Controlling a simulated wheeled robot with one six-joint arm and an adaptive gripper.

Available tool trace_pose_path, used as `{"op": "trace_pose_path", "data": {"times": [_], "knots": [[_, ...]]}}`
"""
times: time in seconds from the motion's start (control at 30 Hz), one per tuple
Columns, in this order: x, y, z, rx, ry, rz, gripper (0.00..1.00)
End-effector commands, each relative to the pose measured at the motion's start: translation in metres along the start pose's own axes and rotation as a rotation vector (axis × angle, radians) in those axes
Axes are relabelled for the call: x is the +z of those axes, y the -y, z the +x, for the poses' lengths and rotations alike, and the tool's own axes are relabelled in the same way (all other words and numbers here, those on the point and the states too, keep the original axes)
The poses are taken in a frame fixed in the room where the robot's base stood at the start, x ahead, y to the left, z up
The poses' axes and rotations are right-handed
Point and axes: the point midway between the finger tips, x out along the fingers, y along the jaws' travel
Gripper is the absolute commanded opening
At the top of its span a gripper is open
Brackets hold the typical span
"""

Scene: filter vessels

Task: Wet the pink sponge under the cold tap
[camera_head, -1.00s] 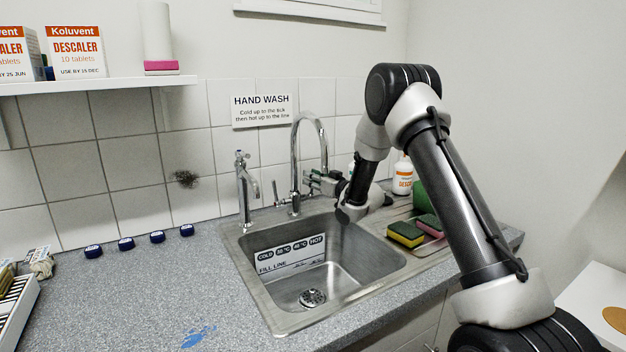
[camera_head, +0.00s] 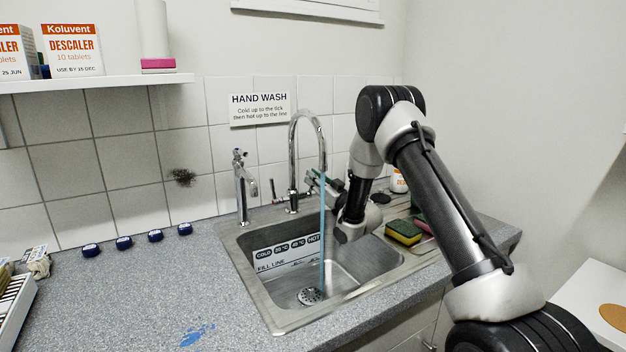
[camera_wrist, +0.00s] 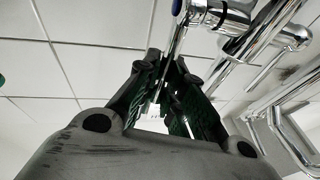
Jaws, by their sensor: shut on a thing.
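The gooseneck tap (camera_head: 294,150) stands behind the sink (camera_head: 240,262). A blue-tinted stream of water (camera_head: 322,235) falls from its spout into the basin. My gripper (camera_head: 314,182) is beside the tap's base, shut on a thin chrome lever. In the wrist view the lever (camera_wrist: 175,40) runs between the green-lined fingers (camera_wrist: 172,85), near a blue-marked end (camera_wrist: 177,6). A pink-topped sponge (camera_head: 422,224) lies on the drainer, partly hidden by my arm. A yellow-and-green sponge (camera_head: 403,231) lies in front of it. Nothing is under the stream except the basin and drain.
A second, shorter tap (camera_head: 244,190) stands to the left. A white bottle (camera_head: 398,180) is behind my arm. Another pink block (camera_head: 158,64) lies on the wall shelf (camera_head: 90,83). Several blue caps (camera_head: 124,242) line the back of the counter, which is mostly clear.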

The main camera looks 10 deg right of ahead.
Motion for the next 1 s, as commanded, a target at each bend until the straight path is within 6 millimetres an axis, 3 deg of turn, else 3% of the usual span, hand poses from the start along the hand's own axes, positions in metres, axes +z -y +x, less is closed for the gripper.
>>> {"op": "trace_pose_path", "data": {"times": [0.07, 0.1, 0.23, 0.63, 1.0], "knots": [[0.000, 0.000, 0.000, 0.000, 0.001, 0.000, 0.00], [0.000, 0.000, 0.000, 0.000, 0.001, 0.000, 0.12], [0.000, 0.000, 0.000, 0.000, 0.001, 0.000, 0.33], [-0.009, 0.000, 0.003, 0.000, 0.001, 0.000, 0.33], [-0.076, 0.004, 0.021, 0.000, 0.000, -0.001, 0.33]]}}
